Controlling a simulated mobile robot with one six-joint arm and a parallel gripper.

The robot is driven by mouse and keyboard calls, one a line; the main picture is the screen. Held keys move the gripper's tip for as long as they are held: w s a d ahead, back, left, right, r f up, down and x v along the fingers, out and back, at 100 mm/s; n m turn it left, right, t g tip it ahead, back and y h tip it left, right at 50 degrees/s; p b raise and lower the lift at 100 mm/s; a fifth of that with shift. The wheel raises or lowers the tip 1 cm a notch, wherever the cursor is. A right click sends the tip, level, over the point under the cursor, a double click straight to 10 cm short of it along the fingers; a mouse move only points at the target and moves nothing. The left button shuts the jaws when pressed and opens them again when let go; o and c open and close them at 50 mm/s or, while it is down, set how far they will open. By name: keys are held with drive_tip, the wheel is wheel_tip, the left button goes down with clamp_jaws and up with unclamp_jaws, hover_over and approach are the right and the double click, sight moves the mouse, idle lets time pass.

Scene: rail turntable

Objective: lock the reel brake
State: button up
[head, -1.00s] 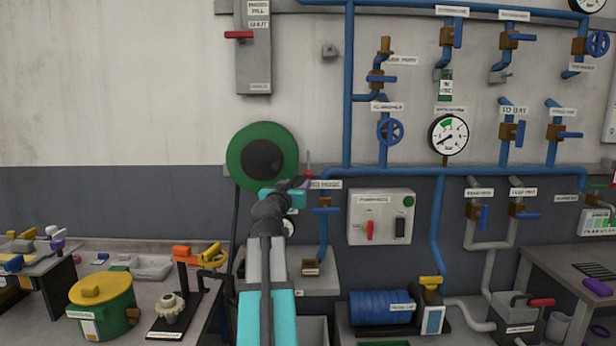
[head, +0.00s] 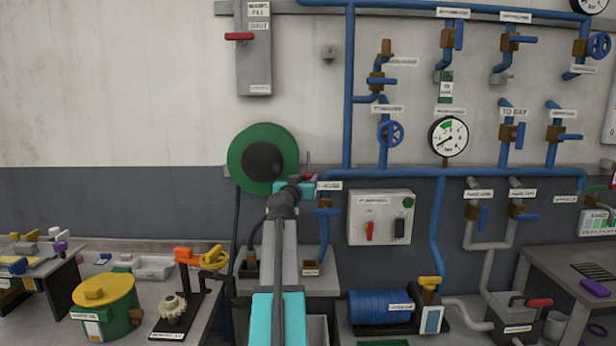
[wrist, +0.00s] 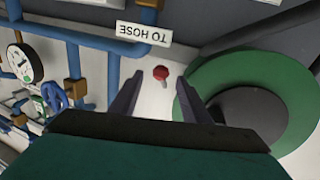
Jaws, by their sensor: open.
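The hose reel is a green disc with a dark hub (head: 262,162) on the wall, left of centre in the head view. It fills the right of the wrist view (wrist: 250,105). A small red knob on a short pale stem (wrist: 160,73), probably the reel's brake lever, shows beside the disc in the wrist view. My gripper (head: 303,184) is open, at the reel's lower right in the head view. In the wrist view its two dark fingers point at the wall, with the knob in line with the gap between them. Contact cannot be told.
A "TO HOSE" label (wrist: 144,33) and blue pipes (head: 348,90) lie close beside my gripper. A grey switch box (head: 381,218) is to the right, a wall box with a red lever (head: 239,36) above. A cluttered bench (head: 140,300) stands lower left.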

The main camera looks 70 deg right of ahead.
sight(308, 177)
drive_tip(key=shift+w+d+p, duration=0.15)
drive_tip(key=shift+d+p, duration=0.3)
drive_tip(key=shift+d, duration=1.3)
